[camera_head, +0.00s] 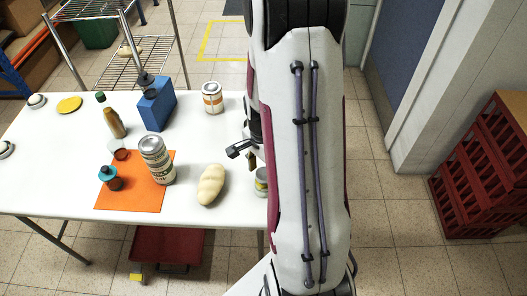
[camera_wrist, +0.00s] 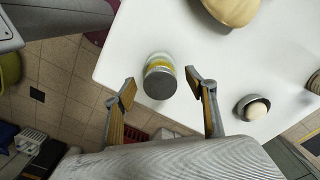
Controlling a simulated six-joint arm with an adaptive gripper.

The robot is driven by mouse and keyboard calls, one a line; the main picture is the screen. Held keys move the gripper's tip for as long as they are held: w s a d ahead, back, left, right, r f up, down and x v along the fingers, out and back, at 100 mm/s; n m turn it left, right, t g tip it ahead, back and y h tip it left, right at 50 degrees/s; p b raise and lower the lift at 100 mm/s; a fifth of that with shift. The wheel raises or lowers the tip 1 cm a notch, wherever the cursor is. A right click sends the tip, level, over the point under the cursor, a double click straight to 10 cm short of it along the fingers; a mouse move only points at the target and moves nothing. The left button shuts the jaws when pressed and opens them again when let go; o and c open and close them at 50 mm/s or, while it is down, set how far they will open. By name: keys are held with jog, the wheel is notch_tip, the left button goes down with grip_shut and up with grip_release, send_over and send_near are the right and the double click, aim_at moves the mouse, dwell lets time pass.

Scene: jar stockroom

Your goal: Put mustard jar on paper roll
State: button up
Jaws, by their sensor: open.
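A small jar with a grey lid and a yellow band, which looks like the mustard jar (camera_wrist: 160,78), stands near the table's edge in the wrist view. In the head view a jar (camera_head: 261,182) shows beside my arm, partly hidden by it. My gripper (camera_wrist: 165,88) is open, its fingertips apart on either side of the jar's lid in the wrist view; I cannot tell the height gap. In the head view one finger of my gripper (camera_head: 240,150) shows beside the arm. I cannot pick out the paper roll for sure.
The white table (camera_head: 60,185) holds an orange mat (camera_head: 145,200) with a tall can (camera_head: 155,160), a bread loaf (camera_head: 212,185), a blue box (camera_head: 156,104), a bottle (camera_head: 113,120) and a white-orange can (camera_head: 212,97). A dark-rimmed round thing (camera_wrist: 253,107) stands right of the jar.

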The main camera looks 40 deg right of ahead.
aim_at(261, 175)
notch_tip(261, 175, up, 11)
dwell(0.8)
dwell(0.5)
jog(key=s+a+r+n+t, duration=0.2)
jog(key=s+a+r+n, duration=0.2)
jog(key=a+r+n, duration=0.4)
jog(key=s+a+r+n+t, duration=0.3)
jog(key=s+a+r+n, duration=0.2)
jog(key=a+r+n, duration=0.3)
jog(key=a+n, duration=0.2)
jog(key=a, duration=0.2)
jog(key=shift+a+r+t, duration=0.2)
jog(key=shift+r+t, duration=0.1)
jog(key=shift+r, duration=0.05)
